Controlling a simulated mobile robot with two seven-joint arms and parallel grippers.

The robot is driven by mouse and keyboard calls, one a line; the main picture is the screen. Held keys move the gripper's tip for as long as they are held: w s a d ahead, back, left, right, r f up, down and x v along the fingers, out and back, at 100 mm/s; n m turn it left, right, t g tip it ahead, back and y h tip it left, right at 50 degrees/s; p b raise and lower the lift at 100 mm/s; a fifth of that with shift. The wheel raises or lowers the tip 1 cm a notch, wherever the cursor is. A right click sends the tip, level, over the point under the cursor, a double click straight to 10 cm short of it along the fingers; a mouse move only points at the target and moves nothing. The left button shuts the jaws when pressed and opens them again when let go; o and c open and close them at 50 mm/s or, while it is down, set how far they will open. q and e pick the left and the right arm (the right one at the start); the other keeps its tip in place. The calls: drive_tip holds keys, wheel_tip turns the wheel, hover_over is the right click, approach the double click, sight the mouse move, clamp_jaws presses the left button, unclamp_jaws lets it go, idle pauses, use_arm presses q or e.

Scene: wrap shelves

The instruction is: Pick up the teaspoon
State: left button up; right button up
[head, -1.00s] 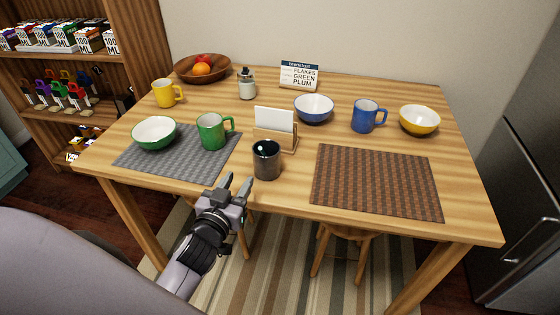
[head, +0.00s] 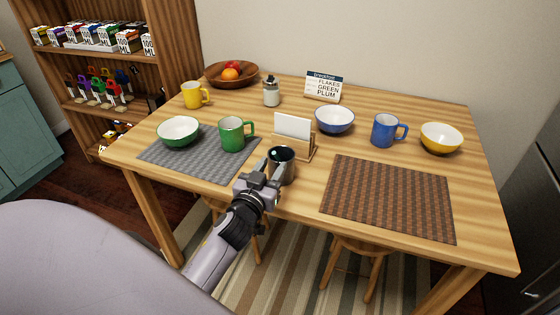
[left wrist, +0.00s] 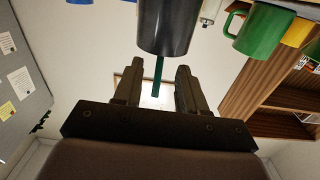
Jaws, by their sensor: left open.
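A dark cup (head: 283,172) stands near the front edge of the wooden table, and it also shows in the left wrist view (left wrist: 165,30). A thin teal handle (left wrist: 158,75), which looks like that of the teaspoon, sticks out past the cup's rim. The rest of it is hidden in the cup, and I cannot make it out in the head view. My left gripper (head: 271,172) is open at the cup in the head view. In the left wrist view its fingers (left wrist: 156,75) lie on either side of the teal handle, with gaps on both sides. My right gripper is not in view.
A wooden holder with a white card (head: 293,128) stands right behind the cup. A green mug (head: 232,136) and green bowl (head: 179,132) are on the grey mat (head: 200,165) at left. A brown mat (head: 387,197) lies empty at right. Other bowls and mugs stand farther back.

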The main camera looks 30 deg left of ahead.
use_arm(q)
drive_tip(key=shift+x, duration=1.45)
clamp_jaws()
